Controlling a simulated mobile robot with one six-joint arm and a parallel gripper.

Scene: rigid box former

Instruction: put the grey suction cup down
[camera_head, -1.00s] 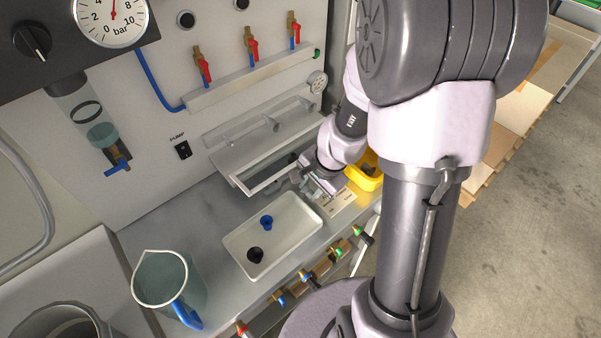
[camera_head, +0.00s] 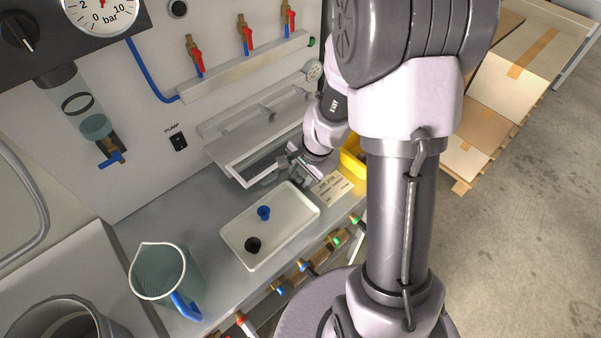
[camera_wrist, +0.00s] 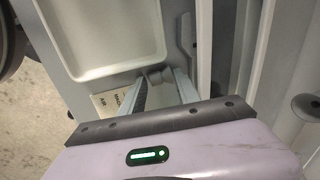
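My gripper (camera_wrist: 157,82) is shut on a small grey suction cup (camera_wrist: 160,74), which sits between the fingertips in the wrist view. In the head view my gripper (camera_head: 283,166) is over the bench, just beyond the far corner of a white tray (camera_head: 243,262). The held cup is too small to make out clearly there. The tray holds a blue suction cup (camera_head: 264,212) and a black suction cup (camera_head: 252,245). In the wrist view the tray (camera_wrist: 152,58) lies beside the held cup, and the visible part of its floor is bare.
A printed card (camera_head: 331,187) lies right of the tray. A yellow bin (camera_head: 352,163) is partly behind my arm. An open framed box (camera_head: 236,172) stands at the back. A jug (camera_head: 160,275) stands left. Valves (camera_head: 305,267) line the front edge. The tray's right side is clear.

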